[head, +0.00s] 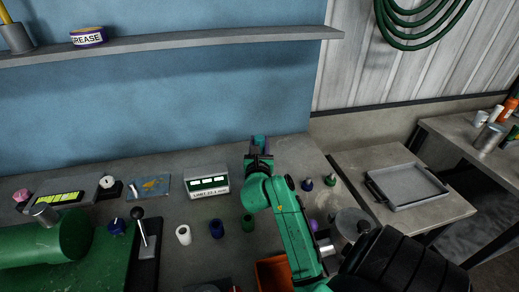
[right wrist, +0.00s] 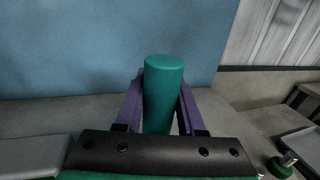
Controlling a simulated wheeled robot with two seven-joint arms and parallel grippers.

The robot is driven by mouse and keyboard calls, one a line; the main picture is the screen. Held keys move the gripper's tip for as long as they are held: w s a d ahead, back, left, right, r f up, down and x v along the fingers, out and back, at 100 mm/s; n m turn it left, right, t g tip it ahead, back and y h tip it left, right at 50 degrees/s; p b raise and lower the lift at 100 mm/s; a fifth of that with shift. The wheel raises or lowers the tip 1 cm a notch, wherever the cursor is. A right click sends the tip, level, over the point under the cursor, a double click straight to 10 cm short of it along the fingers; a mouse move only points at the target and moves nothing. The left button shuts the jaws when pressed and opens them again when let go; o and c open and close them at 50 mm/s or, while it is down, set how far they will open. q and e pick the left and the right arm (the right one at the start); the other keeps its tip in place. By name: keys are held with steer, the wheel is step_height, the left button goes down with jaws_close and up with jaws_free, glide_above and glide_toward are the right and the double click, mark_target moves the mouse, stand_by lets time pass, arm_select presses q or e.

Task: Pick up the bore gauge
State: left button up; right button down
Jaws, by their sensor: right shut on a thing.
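My right gripper (head: 260,150) is at the back of the bench, near the blue wall. In the right wrist view its purple fingers (right wrist: 160,108) are shut on an upright green cylinder (right wrist: 162,90). The cylinder also shows in the head view (head: 260,141), partly hidden by the gripper. I cannot tell from its shape alone whether it is the bore gauge. A round white dial (head: 107,182) on a black body lies at the left of the bench. My left gripper is not in view.
A limit sign box (head: 207,184) stands left of my right arm. White (head: 183,235), blue (head: 216,229) and green (head: 248,223) rings lie in front. Blue (head: 307,184) and green (head: 330,180) small pieces stand right. A grey tray (head: 409,185) rests on the side table.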

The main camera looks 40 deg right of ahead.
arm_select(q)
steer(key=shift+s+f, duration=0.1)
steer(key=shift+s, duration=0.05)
arm_select(e)
step_height(320, 180, up, 17)
steer(key=shift+f, duration=0.15)
